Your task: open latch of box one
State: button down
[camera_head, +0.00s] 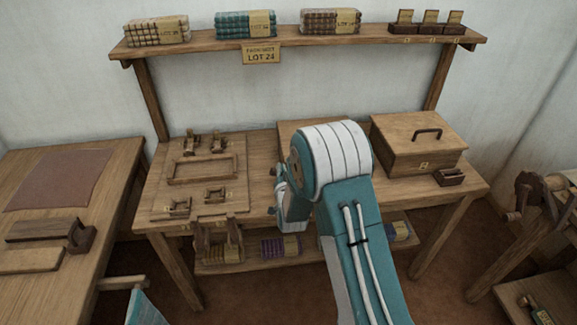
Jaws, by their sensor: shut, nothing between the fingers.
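A wooden lidded box (400,157) with a dark handle (427,133) on its closed lid stands at the right of the middle table. A small yellow tag (423,165) is on its front; I cannot read it or make out a latch. Another wooden piece (290,127), possibly a second box, shows behind my arm and is mostly hidden. I cannot tell which is box one. My arm rises in front of the table, bent, with its wrist part left of the elbow, over the table's front middle. My gripper's fingers cannot be made out; the arm hides that area.
A board (235,203) with a wooden frame and several small fittings lies on the table's left. A small dark block (450,177) sits right of the lidded box. A shelf (390,41) with bundles spans above. Side tables stand left (105,220) and right.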

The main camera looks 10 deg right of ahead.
jog(key=a+f+n, duration=0.1)
jog(key=a+n, duration=0.1)
jog(key=shift+f+n, duration=0.35)
jog(key=shift+n, duration=0.05)
jog(key=shift+a+f+n, duration=0.35)
jog(key=shift+f+n, duration=0.4)
jog(key=shift+a+f+n, duration=0.3)
jog(key=shift+f+n, duration=0.45)
jog(key=shift+f, duration=0.1)
